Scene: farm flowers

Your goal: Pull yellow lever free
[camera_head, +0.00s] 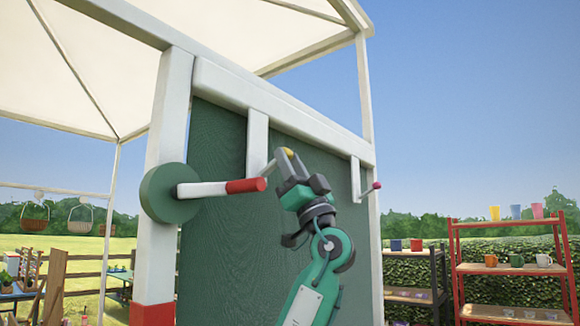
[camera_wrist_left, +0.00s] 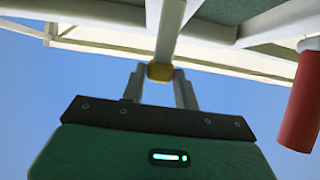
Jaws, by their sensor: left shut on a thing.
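The yellow lever shows as a small yellow tip (camera_head: 288,153) at the top of my left gripper (camera_head: 287,158) in the head view. In the left wrist view its yellow end (camera_wrist_left: 160,71) sits between the two grey fingers (camera_wrist_left: 160,88), below a pale bar that runs up to the white frame. My left gripper is shut on it, with the fingers touching its sides. My right gripper is in neither view.
A white crank handle with a red grip (camera_head: 246,185) sticks out from a green disc (camera_head: 168,193) close left of the gripper. A pink-tipped lever (camera_head: 376,186) is to the right. A green panel (camera_head: 212,240) stands behind. Red shelves (camera_head: 508,269) hold cups at far right.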

